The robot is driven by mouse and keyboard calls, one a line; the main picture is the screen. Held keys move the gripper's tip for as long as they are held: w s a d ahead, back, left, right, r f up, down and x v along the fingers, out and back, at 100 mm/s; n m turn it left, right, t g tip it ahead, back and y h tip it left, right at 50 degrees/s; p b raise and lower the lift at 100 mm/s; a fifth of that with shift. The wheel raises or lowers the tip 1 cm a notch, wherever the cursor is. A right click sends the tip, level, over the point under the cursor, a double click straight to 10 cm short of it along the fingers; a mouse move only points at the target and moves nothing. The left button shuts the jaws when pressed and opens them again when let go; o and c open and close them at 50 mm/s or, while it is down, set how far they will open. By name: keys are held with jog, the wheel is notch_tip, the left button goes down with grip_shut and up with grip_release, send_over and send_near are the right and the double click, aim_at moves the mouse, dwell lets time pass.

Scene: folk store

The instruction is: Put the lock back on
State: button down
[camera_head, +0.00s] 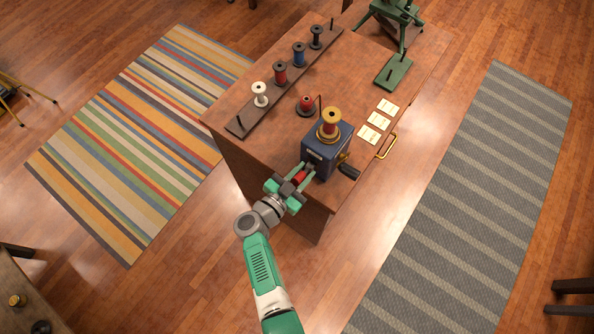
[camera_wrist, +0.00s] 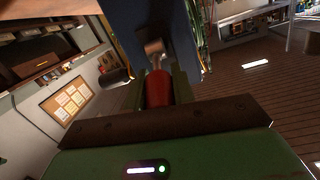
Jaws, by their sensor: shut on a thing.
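My gripper (camera_head: 304,173) is shut on a small red cylindrical piece (camera_wrist: 158,88), at the near side of a dark blue box (camera_head: 327,150). In the wrist view the red piece sits between the fingers. A small metal part (camera_wrist: 153,47) shows just beyond it, against the blue box (camera_wrist: 150,20). I cannot tell whether the red piece is the lock or whether it is joined to the box. The box stands on the wooden table near its front corner. A brass-ended red spool (camera_head: 329,125) stands upright on top, and a dark crank handle (camera_head: 348,171) sticks out at its right.
Behind the box, a red spool (camera_head: 306,104) stands on the table (camera_head: 240,155). A dark rack (camera_head: 250,119) holds several spools at the left. Paper cards (camera_head: 379,121) and a green plate (camera_head: 393,71) lie right and behind. A brass handle (camera_head: 387,146) is on the table's side.

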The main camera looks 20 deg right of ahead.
jog(key=c, duration=1.2)
grip_release()
jog(key=shift+o, duration=0.2)
jog(key=p+v, duration=0.2)
jog(key=v, duration=0.5)
jog(key=shift+s+a+r, duration=0.1)
jog(key=shift+s+a, duration=0.15)
jog(key=shift+a, duration=0.1)
